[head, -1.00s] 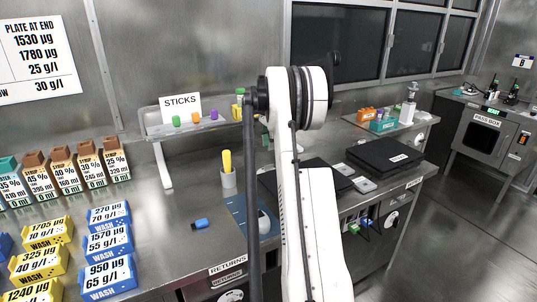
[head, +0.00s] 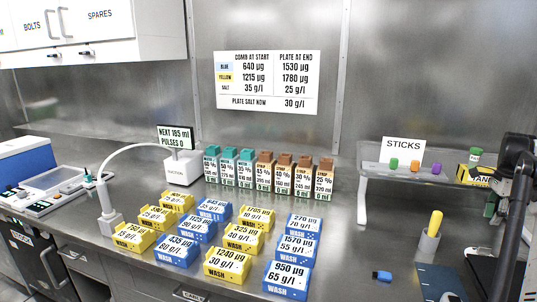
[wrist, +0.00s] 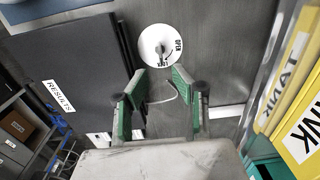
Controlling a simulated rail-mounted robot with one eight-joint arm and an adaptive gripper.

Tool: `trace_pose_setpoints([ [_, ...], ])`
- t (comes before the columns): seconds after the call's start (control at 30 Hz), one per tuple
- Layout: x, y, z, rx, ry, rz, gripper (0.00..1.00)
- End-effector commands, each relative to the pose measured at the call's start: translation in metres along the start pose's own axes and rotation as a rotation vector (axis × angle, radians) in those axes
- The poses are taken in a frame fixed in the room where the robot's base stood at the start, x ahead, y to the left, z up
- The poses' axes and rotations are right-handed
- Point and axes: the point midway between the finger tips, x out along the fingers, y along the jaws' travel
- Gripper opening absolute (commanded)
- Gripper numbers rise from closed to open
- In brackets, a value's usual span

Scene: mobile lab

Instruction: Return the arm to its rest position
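Past the fingertips is a round white dial (wrist: 161,44) with lettering, set on a grey metal surface. The fingers appear apart from the dial, though the exact distance cannot be told.
A black panel labelled RESULTS (wrist: 58,97) lies left of the gripper, and yellow labelled blocks (wrist: 297,95) stand close on the right. A stick shelf (head: 440,178), a cup (head: 427,245) and a blue stick (head: 382,275) are near my arm. Blue and yellow WASH blocks (head: 232,262) fill the middle counter.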

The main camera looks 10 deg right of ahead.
Motion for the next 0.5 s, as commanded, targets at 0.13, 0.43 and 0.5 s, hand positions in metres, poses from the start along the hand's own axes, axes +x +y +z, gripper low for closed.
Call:
trace_pose_setpoints([
  [0.13,-0.029,0.005,0.052,-0.125,0.014,-0.033,0.25],
  [0.43,-0.085,0.037,0.165,-0.428,0.053,-0.118,0.25],
  [0.5,-0.095,0.049,0.190,-0.497,0.062,-0.138,0.25],
])
